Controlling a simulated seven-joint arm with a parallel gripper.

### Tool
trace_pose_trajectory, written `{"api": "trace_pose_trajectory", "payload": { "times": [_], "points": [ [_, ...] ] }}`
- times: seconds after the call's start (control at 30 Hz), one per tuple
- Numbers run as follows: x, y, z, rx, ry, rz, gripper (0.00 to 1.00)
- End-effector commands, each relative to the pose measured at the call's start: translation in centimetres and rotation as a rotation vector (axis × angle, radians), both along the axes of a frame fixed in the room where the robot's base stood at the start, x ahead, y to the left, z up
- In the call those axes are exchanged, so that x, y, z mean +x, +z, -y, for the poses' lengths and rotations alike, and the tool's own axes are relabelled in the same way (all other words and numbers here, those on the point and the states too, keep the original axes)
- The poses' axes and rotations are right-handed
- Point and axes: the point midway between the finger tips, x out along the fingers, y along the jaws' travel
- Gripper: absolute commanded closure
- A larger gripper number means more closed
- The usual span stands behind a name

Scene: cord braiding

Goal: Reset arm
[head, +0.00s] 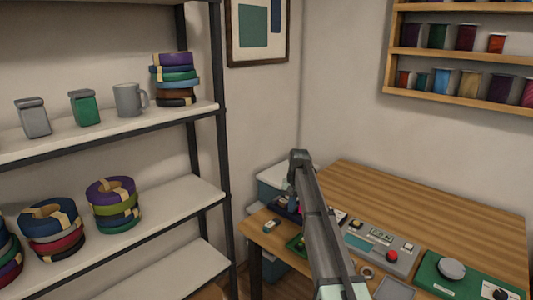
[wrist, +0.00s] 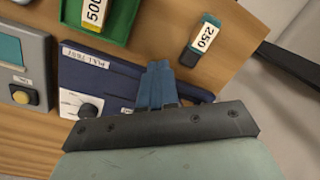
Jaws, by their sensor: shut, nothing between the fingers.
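My gripper (wrist: 157,75) shows in the wrist view as two blue-grey fingers pressed together, with nothing between them. The fingers appear over the dark blue panel labelled PULL TEST (wrist: 115,80) and cover part of it. I cannot tell how far above the panel they are. In the head view, my grey arm reaches from the bottom edge up over the wooden table's near left part. The fingers are not clear in that view.
The wooden table (head: 420,205) is bare at the back. A grey control box (head: 380,248) and a green board (head: 450,278) lie nearer. A shelf (head: 150,215) stands left.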

Motion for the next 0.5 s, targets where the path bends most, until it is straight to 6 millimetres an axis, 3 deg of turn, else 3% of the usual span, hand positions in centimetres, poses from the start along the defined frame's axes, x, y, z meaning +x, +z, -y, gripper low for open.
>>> {"api": "trace_pose_trajectory", "payload": {
  "times": [0.03, 0.3, 0.5],
  "points": [
    [-2.6, -2.0, -2.3, 0.027, 0.029, -0.007, 1.0],
    [-10.4, -9.4, -11.1, 0.15, 0.147, -0.029, 1.0],
    [-12.3, -15.3, -15.2, 0.158, 0.241, -0.004, 1.0]
  ]
}}
